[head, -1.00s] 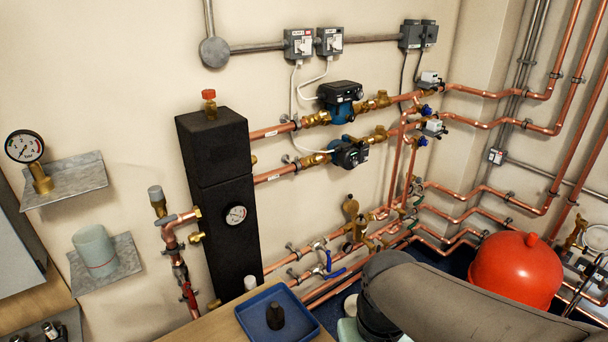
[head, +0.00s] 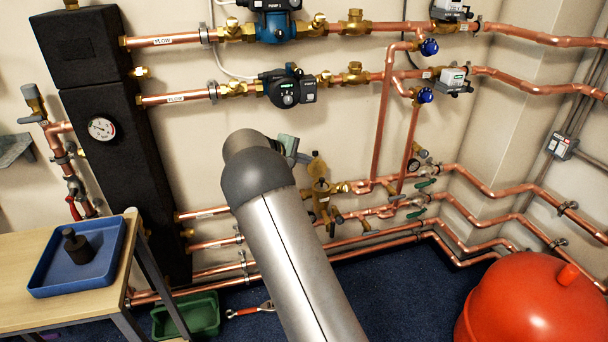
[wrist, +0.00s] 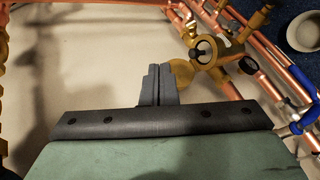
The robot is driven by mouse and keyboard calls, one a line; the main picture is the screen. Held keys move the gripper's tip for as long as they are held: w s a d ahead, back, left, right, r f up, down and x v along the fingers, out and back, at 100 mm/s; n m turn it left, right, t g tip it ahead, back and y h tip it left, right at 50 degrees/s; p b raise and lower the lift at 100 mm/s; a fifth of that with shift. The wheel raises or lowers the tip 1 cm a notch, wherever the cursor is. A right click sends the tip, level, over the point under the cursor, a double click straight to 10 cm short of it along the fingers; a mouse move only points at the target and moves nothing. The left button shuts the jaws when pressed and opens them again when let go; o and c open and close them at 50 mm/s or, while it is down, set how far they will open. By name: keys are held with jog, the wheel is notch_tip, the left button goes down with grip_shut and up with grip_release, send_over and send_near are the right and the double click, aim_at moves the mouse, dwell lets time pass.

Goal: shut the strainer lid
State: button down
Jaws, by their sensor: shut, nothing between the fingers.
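The brass strainer (head: 322,196) sits on the lower copper pipes, with its round brass lid (head: 317,167) standing up above the body. In the wrist view the lid (wrist: 183,72) is a flat disc beside the strainer's brass body (wrist: 208,52). My gripper (head: 304,158) is just left of the lid in the head view, partly hidden behind my arm. In the wrist view its fingers (wrist: 158,72) are together and empty, with the lid close on their right. I cannot tell whether they touch the lid.
Copper pipes (head: 380,215) run around the strainer, and pumps (head: 287,88) hang above. A blue-handled valve (wrist: 303,80) is right in the wrist view. A bench with a blue tray (head: 50,285) stands left. The red vessel (head: 530,305) is lower right. Bare wall lies left of my fingers.

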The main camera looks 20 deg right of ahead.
jog(key=w+a+f+n+t+h+b, duration=0.2)
jog(key=w+f+n+t+h+b, duration=0.1)
jog(key=w+f, duration=0.5)
jog(key=x, duration=0.3)
jog(key=w+r+b+x, duration=0.1)
jog(key=x, duration=0.5)
jog(key=shift+w+d+r, duration=0.15)
jog(key=shift+w+d, duration=0.05)
jog(key=shift+w, duration=0.05)
jog(key=shift+s+b, duration=0.1)
jog(key=shift+b, duration=0.65)
jog(key=shift+s+m+b, duration=0.15)
jog(key=shift+m+b, duration=0.15)
jog(key=shift+b, duration=0.2)
